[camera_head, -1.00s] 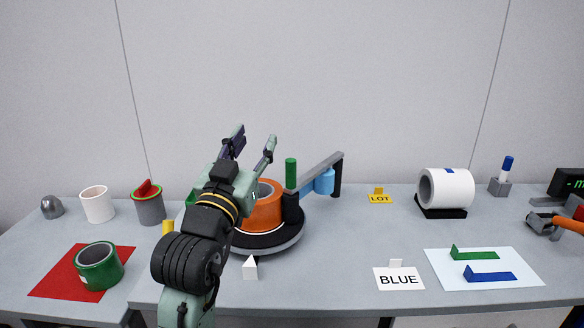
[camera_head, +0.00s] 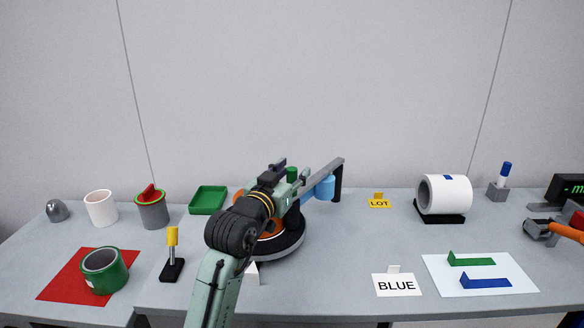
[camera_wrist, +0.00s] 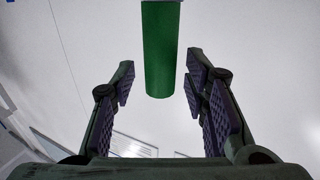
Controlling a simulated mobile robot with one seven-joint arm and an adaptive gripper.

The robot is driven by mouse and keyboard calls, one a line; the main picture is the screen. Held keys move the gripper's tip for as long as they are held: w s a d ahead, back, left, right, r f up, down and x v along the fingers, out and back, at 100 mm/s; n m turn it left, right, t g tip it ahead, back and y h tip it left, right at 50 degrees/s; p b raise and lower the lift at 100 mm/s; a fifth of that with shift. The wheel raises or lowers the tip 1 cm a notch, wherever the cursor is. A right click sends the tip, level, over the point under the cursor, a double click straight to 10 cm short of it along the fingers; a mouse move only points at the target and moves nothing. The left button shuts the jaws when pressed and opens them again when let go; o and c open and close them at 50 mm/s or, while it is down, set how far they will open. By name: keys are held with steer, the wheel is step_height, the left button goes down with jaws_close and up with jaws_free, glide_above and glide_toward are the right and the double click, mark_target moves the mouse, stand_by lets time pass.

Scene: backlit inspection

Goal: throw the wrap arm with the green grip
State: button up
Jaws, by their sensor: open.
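The wrap arm (camera_head: 325,172) is a grey bar that runs up to the right over the turntable, with a light blue roll (camera_head: 326,188) hanging under it. Its green grip (camera_head: 292,174) is an upright cylinder at the bar's near end, partly hidden by my gripper in the head view. In the wrist view the green grip (camera_wrist: 159,50) stands ahead, centred between the two fingers and a little beyond their tips. My gripper (camera_wrist: 160,82) is open and empty, with a gap on both sides of the grip. The orange roll on the turntable (camera_head: 287,245) is mostly hidden by my arm.
A yellow-topped post (camera_head: 172,250) and a green tray (camera_head: 208,200) stand left of my arm. A white wedge (camera_head: 252,275) sits in front of the turntable.

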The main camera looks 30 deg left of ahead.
steer(key=shift+w, duration=0.2)
jaws_close()
stand_by(0.5)
stand_by(0.3)
